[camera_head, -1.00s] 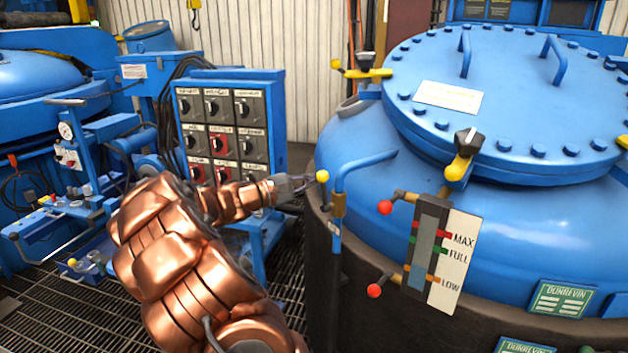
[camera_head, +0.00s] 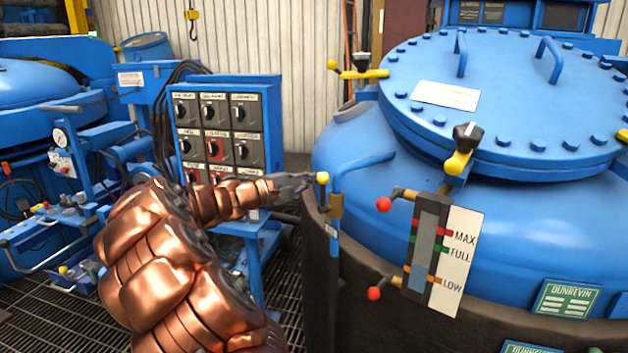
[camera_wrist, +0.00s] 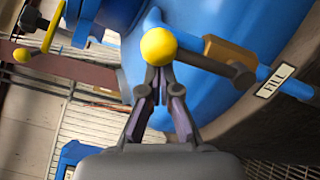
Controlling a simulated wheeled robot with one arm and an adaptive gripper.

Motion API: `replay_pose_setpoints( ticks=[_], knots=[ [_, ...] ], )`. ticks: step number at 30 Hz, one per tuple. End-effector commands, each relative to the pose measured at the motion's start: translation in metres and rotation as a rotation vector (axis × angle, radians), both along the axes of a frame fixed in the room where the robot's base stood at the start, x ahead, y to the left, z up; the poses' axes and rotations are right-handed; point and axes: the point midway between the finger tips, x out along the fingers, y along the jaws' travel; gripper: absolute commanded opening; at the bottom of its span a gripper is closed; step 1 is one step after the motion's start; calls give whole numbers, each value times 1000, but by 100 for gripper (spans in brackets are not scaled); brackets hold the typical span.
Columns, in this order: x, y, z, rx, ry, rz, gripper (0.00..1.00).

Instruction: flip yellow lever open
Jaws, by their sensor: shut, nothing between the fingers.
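A yellow ball-ended lever (camera_head: 322,178) sits on a brass-coloured valve (camera_head: 337,204) in a blue pipe beside the furnace. In the wrist view, the yellow ball (camera_wrist: 158,46) lies straight ahead of the fingertips and partly covers them. Its valve and a "FILL" label (camera_wrist: 275,81) show to the right. My gripper (camera_head: 303,181) points right at the ball, just to its left. It also shows in the wrist view (camera_wrist: 158,72), with its fingers shut and empty. I cannot tell whether the fingertips touch the ball.
The blue furnace (camera_head: 420,150) fills the right side. A level gauge (camera_head: 428,240) with red-ended handles stands right of the valve. Another yellow-handled clamp (camera_head: 360,73) is on the lid's far left. A switch panel (camera_head: 215,130) stands behind my arm.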

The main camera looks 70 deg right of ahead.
Motion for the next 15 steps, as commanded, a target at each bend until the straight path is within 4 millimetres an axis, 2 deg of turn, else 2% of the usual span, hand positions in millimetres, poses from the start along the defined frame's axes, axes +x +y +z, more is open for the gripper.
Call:
replay_pose_setpoints(
  ticks=[11,15],
  knots=[
    [19,-28,-14,3,-2,14,0],
    [36,-8,-15,-1,-1,17,0]
  ],
)
